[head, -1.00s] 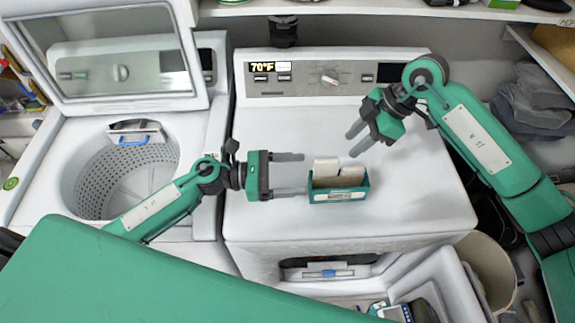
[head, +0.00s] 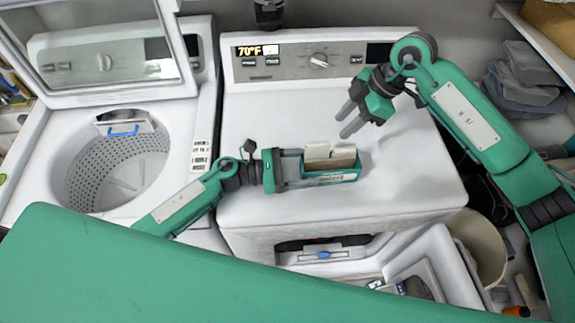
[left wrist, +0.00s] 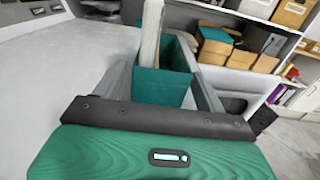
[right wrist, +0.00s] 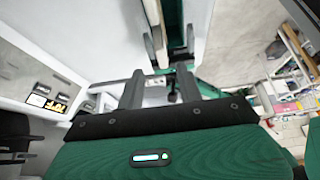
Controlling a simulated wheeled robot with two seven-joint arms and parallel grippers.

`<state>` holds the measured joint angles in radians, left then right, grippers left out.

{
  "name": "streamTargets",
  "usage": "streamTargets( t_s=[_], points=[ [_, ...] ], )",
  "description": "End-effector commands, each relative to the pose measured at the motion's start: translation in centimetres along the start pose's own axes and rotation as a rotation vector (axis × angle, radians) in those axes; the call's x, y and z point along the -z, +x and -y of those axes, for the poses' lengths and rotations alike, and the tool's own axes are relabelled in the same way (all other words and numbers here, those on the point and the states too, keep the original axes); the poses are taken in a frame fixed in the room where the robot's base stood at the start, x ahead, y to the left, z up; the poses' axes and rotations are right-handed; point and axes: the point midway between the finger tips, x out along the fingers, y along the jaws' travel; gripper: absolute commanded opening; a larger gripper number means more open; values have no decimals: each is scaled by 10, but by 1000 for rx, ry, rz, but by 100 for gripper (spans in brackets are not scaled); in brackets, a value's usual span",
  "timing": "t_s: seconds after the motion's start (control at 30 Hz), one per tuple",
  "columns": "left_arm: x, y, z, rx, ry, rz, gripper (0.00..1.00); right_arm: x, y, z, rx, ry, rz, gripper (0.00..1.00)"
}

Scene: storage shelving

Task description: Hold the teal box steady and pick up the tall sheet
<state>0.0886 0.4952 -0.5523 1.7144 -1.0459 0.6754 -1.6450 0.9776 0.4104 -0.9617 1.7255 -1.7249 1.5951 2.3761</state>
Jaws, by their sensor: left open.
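The teal box (head: 340,178) stands on the white dryer top, with cream sheets in it. The sheet at its left (head: 316,151) rises slightly higher than the other sheet (head: 343,154). My left gripper (head: 295,168) is open at the left end of the box. In the left wrist view its fingers lie on either side of the teal box (left wrist: 160,88), and a tall sheet (left wrist: 151,35) sticks up from it; contact is unclear. My right gripper (head: 343,122) is open and empty, above and behind the box. The right wrist view shows the box (right wrist: 176,25) beyond its fingers.
The dryer top (head: 400,185) is clear around the box. Its control panel (head: 300,62) runs along the back. An open washer (head: 115,170) stands at the left, its lid raised. A bin (head: 478,245) and folded grey cloths (head: 525,85) are at the right.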

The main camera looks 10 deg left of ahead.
Motion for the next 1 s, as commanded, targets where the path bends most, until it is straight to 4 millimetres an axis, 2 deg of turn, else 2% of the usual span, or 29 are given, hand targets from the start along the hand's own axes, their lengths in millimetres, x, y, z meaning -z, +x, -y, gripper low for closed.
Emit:
streamTargets(
  t_s=[0.2, 0.47, 0.7, 0.87, 1.0],
  points=[
    [0, 14, 0, -1, 0, -1, 73, 0, 0, 0, 0, 0, 0, 36],
    [0, 15, 0, -1, 0, -1, 73, 0, 0, 0, 0, 0, 0, 36],
    [0, 15, 0, -1, 0, -1, 30, 0, 0, 0, 0, 0, 0, 36],
    [0, 14, 0, -1, 0, -1, 30, 0, 0, 0, 0, 0, 0, 36],
    [0, 14, 0, -1, 0, -1, 30, 2, 4, 2, 2, -7, -15, 62]
  ],
)
